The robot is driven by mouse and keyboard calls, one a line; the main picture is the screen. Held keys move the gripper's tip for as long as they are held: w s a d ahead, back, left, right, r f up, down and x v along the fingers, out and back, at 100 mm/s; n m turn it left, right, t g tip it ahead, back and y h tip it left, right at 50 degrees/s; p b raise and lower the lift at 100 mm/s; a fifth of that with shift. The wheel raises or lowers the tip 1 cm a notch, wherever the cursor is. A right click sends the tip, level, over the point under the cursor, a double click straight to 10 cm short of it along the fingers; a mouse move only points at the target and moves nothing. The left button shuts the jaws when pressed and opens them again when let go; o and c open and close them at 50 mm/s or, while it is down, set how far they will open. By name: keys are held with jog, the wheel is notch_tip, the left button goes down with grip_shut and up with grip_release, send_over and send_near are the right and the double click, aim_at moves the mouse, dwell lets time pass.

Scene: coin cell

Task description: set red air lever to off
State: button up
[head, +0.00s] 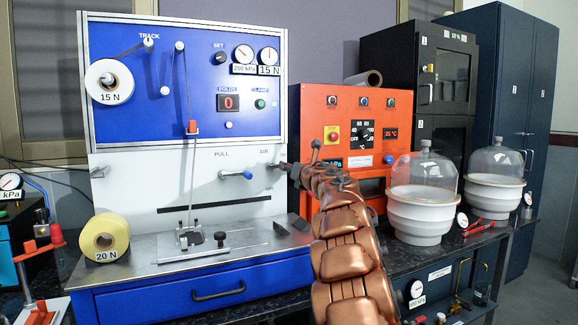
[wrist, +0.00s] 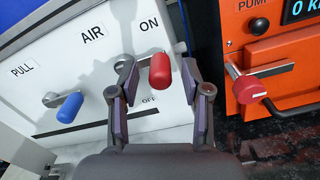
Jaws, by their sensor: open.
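The red air lever (wrist: 161,70) is on the white panel in the wrist view, beside the AIR label. Its red knob points right from its pivot, between the ON label (wrist: 149,24) above and the OFF label (wrist: 149,99) below. My gripper (wrist: 160,80) is open, with one finger on each side of the red knob. The left finger is near the lever's pivot; I cannot tell whether either finger touches the lever. In the head view my gripper (head: 283,166) is at the panel's right edge and hides the lever.
A blue PULL lever (wrist: 70,107) is to the left on the same panel. A metal worktop (head: 150,262) lies below the panel. Glass bell jars (head: 424,175) stand farther right.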

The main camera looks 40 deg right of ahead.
jog(key=shift+x, duration=0.8)
jog(key=shift+c, duration=0.2)
grip_shut()
